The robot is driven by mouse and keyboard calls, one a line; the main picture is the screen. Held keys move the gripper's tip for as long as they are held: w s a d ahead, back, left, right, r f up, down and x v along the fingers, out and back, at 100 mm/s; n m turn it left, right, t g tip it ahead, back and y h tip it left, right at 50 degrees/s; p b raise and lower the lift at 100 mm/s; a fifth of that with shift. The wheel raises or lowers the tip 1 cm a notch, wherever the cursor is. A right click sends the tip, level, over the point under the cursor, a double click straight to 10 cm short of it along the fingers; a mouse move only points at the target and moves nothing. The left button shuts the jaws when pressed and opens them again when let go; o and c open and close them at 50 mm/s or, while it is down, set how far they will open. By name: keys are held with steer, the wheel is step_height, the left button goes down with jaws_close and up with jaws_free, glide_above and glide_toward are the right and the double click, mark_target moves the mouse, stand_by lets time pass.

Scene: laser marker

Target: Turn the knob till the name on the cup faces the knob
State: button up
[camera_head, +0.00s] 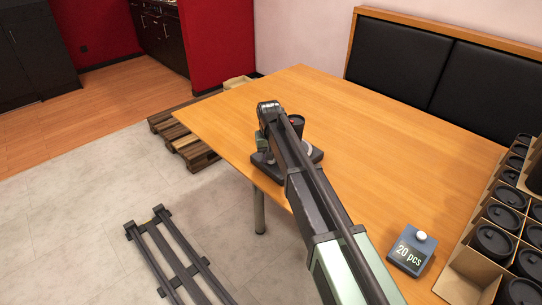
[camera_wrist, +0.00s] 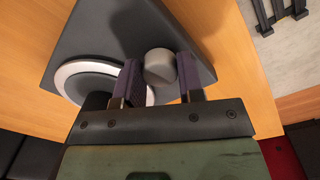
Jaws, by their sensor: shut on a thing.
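The laser marker's dark base (camera_wrist: 105,30) lies on the wooden table and also shows in the head view (camera_head: 316,158), mostly behind my arm. The grey round knob (camera_wrist: 160,66) stands on the base. My gripper (camera_wrist: 161,75) has one finger on each side of the knob and is shut on it. A white-rimmed round plate (camera_wrist: 66,78) lies beside the knob, partly covered by my gripper. A dark cup with a reddish part (camera_head: 297,121) shows just behind my arm in the head view. The name on it cannot be read.
A blue box (camera_head: 408,251) marked "20 pcs" with a white button stands at the table's front right. A divided carton (camera_head: 462,276) of several dark lidded cups is at the right edge. The wooden table (camera_head: 390,150) is clear between them and the bench.

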steer(key=shift+m, duration=0.6)
steer(key=o, duration=0.9)
steer(key=shift+r, duration=0.1)
step_height(320, 180, up, 11)
steer(key=p, duration=1)
steer(key=shift+a+f+p, duration=0.15)
steer(key=shift+f+p, duration=0.05)
steer(key=shift+p, duration=0.2)
